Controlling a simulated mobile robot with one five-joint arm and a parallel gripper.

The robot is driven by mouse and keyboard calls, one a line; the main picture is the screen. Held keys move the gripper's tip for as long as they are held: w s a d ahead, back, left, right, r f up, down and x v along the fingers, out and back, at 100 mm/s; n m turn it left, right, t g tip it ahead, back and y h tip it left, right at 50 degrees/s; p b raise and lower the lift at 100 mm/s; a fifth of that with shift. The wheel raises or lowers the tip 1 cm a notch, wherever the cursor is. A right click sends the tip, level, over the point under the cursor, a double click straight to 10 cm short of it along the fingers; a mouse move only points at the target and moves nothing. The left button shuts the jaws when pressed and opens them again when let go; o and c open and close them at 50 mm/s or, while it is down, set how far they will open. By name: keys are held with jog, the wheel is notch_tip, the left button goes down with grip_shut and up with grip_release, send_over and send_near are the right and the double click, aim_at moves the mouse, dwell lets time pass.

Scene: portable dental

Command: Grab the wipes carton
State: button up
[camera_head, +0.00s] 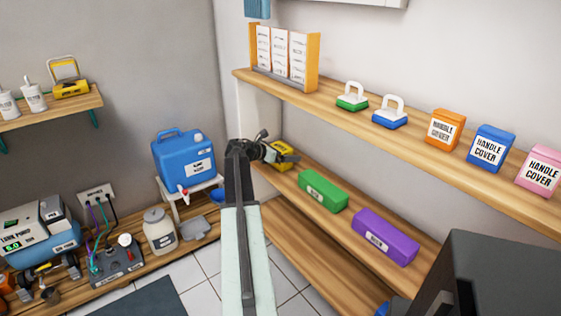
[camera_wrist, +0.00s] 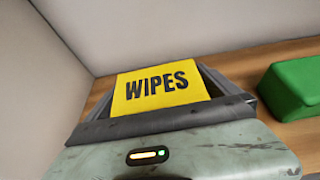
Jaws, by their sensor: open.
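The wipes carton is a yellow box with dark lettering. In the head view the wipes carton (camera_head: 283,157) sits at the far left end of the middle shelf, partly hidden behind my gripper (camera_head: 276,153). In the wrist view the wipes carton (camera_wrist: 155,88) shows its "WIPES" face straight ahead, with its lower part hidden by my gripper body. My gripper (camera_wrist: 222,80) is open, with a dark finger on each side of the carton. I cannot tell whether either finger touches it.
A green box (camera_head: 323,191) stands right of the carton, also close by in the wrist view (camera_wrist: 292,88). A purple box (camera_head: 385,236) lies farther right. The upper shelf (camera_head: 413,125) overhangs. A blue jug (camera_head: 184,157) stands to the left. The wall is close behind.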

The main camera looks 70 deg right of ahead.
jog(key=shift+s+d, duration=0.1)
jog(key=c, duration=1.4)
jog(key=shift+o, duration=0.2)
jog(key=shift+r+p, duration=0.55)
jog(key=shift+p, duration=0.1)
notch_tip(320, 180, up, 3)
jog(key=p, duration=0.3)
jog(key=shift+r, duration=0.1)
jog(key=s+a, duration=0.3)
jog(key=a, duration=0.4)
jog(key=s+a, duration=0.3)
jog(key=a, duration=0.5)
jog(key=shift+r+p, duration=0.3)
jog(key=shift+p, duration=0.15)
